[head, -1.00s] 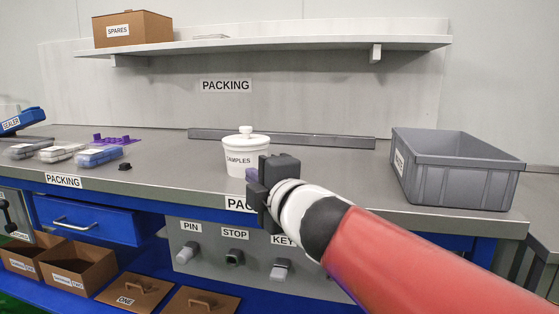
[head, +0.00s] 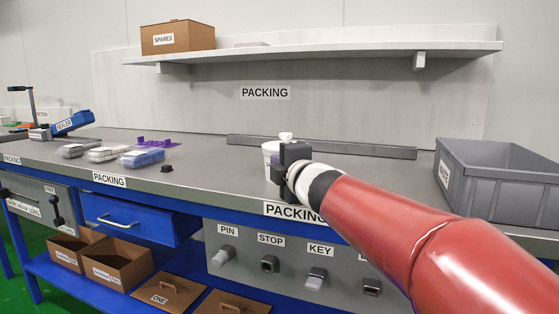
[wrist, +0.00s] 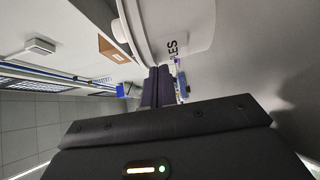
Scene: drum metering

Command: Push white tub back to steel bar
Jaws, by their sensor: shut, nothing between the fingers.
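The white tub (head: 268,157) stands upright on the bench, its lid knob showing above my gripper. The steel bar (head: 350,149) lies along the back of the bench behind the tub. Whether tub and bar touch cannot be seen. My gripper (head: 283,168) is in front of the tub and hides much of its front and right side. In the wrist view the tub (wrist: 190,28), with part of its label, is right at the shut, empty fingers (wrist: 158,84). Fingertip contact with the tub looks likely but is not clear.
A grey bin (head: 500,190) stands on the right of the bench. Clear bags (head: 108,154) and a purple part (head: 155,142) lie to the left, with a small black piece (head: 167,168). A shelf (head: 320,55) hangs above. The bench between bags and tub is clear.

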